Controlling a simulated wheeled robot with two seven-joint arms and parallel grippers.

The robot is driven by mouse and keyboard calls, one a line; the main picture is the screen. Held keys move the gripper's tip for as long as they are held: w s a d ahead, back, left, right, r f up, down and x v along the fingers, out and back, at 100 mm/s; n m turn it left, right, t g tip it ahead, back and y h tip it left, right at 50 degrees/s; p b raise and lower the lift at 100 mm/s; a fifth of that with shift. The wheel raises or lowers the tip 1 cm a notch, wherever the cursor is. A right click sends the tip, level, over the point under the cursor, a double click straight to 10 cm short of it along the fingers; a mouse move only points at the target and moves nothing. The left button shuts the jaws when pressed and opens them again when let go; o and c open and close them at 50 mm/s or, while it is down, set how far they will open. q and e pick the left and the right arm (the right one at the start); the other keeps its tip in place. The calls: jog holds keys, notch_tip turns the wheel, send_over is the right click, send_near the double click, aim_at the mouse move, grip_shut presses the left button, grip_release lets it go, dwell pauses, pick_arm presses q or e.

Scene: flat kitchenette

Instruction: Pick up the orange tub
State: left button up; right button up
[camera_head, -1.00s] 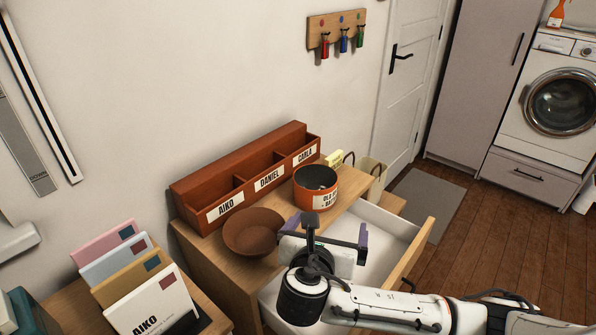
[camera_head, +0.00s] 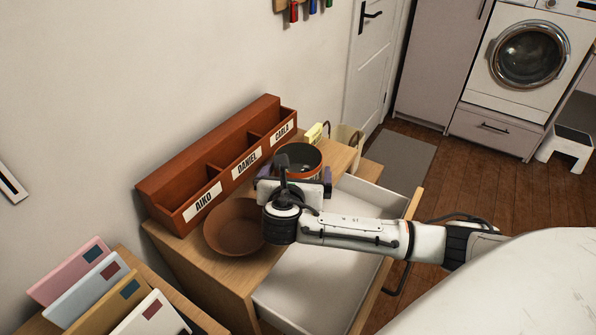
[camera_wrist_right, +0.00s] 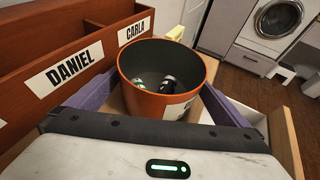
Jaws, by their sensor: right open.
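The orange tub (camera_head: 299,157) stands upright on the wooden cabinet top, beside the right end of the letter rack. It has a dark inside and a white label. In the right wrist view the tub (camera_wrist_right: 150,103) holds a few small dark and green cylinders. My right gripper (camera_head: 295,177) is open, its purple fingers on either side of the tub. In the right wrist view the open fingers (camera_wrist_right: 158,106) flank the tub's lower part; I cannot tell whether they touch it. The gripper body hides the tub's near side in the head view. My left gripper is not in view.
A red-brown letter rack (camera_head: 215,165) stands behind, against the wall. A brown bowl (camera_head: 232,228) sits left of my gripper. An open white drawer (camera_head: 310,275) lies below my arm. A yellow item (camera_head: 314,132) and a beige bin (camera_head: 349,141) are close behind the tub.

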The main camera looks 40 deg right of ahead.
jog(key=shift+x, duration=0.8)
jog(key=c, duration=1.1)
